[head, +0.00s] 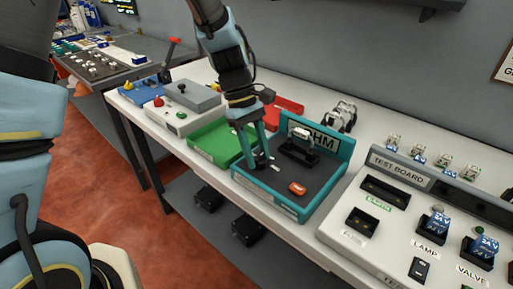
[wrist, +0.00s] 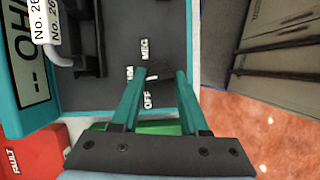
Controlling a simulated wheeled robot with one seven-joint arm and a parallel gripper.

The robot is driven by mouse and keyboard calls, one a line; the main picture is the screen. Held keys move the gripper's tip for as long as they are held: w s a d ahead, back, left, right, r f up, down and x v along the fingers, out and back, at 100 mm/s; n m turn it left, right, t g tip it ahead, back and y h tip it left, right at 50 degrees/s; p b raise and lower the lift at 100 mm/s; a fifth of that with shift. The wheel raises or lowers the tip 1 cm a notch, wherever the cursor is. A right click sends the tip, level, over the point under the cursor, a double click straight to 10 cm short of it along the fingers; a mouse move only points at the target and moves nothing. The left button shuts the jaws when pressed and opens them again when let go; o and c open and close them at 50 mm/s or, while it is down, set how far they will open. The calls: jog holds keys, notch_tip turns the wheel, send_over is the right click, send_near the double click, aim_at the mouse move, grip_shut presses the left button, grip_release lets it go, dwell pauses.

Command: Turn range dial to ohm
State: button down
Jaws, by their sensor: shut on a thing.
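The tester is a teal-framed box (head: 335,168) with a dark top panel and a raised back that reads "OHM". My gripper (head: 261,165) points down onto the left part of this panel. In the wrist view my gripper (wrist: 161,73) has its two teal fingers either side of the small dark range dial (wrist: 153,77), shut on it. A white mark shows on the dial. Printed labels surround it, including "OFF" and one that looks like "MEG"; a third is partly covered by a finger.
An orange button (head: 297,188) and a black holder (head: 298,150) with a pale part sit on the panel. A green tray (head: 215,143) stands left, a red bin (head: 287,108) behind, and the test board (head: 400,205) right. The bench front edge is close.

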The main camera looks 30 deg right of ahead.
jog(key=shift+d+m, duration=0.1)
jog(key=shift+m, duration=0.6)
jog(key=shift+y+p, duration=0.3)
jog(key=shift+c, duration=2.2)
grip_release()
jog(key=b+v, duration=0.2)
jog(key=v, duration=0.8)
jog(key=shift+r, duration=0.4)
jog(key=shift+w, duration=0.15)
